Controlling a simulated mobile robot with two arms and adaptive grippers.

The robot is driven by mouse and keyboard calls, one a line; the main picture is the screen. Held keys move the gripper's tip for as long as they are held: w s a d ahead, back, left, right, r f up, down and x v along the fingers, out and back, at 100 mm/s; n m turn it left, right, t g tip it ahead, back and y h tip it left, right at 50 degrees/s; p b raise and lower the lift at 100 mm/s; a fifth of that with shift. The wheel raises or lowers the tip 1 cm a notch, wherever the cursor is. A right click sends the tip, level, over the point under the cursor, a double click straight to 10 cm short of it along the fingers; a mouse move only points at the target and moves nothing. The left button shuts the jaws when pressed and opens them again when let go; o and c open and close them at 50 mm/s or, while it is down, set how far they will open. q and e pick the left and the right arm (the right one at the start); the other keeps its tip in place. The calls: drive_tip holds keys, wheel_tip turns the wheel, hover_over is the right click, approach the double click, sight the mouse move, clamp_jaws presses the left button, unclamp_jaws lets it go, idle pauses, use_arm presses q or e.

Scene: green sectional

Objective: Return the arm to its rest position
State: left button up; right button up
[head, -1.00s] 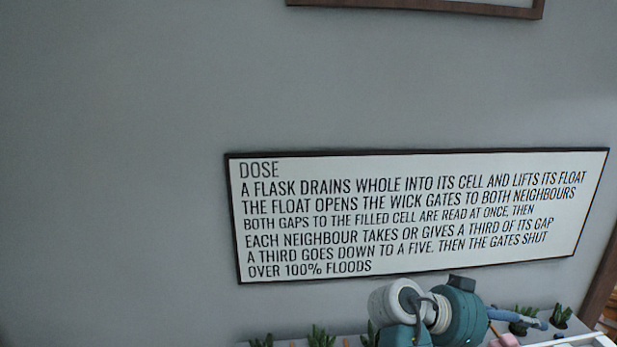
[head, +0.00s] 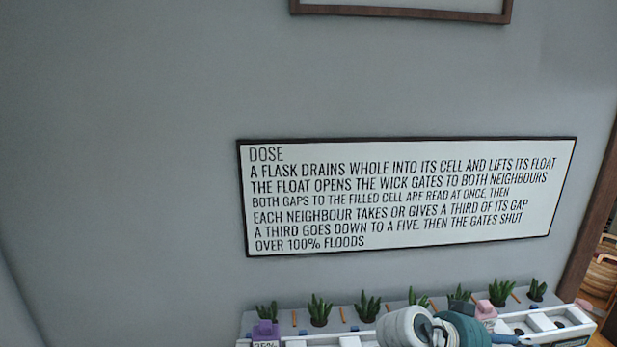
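One of my arms shows at the bottom of the head view, with a white and teal joint (head: 430,327) in front of a planter. I cannot tell from this frame which arm it is. Neither gripper is in view.
A white planter (head: 349,338) with several small green plants (head: 320,311) stands along the wall. A purple piece (head: 265,331) is at its left, above a partly cut "35%" label, and a pink piece (head: 486,309) at its right. A framed "DOSE" sign (head: 400,197) hangs above. Baskets (head: 602,273) show at right.

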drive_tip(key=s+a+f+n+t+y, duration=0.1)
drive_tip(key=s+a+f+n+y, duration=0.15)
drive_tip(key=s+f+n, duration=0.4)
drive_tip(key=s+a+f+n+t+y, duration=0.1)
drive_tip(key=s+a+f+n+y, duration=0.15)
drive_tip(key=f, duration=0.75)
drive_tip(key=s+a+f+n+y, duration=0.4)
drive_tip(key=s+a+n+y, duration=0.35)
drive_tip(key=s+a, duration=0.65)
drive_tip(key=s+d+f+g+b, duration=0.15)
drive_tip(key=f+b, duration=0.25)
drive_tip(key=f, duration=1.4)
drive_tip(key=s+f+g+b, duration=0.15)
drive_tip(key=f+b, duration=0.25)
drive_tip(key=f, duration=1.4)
use_arm(q)
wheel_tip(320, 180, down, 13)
drive_tip(key=b, duration=0.4)
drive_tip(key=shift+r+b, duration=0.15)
drive_tip(key=shift+b, duration=0.2)
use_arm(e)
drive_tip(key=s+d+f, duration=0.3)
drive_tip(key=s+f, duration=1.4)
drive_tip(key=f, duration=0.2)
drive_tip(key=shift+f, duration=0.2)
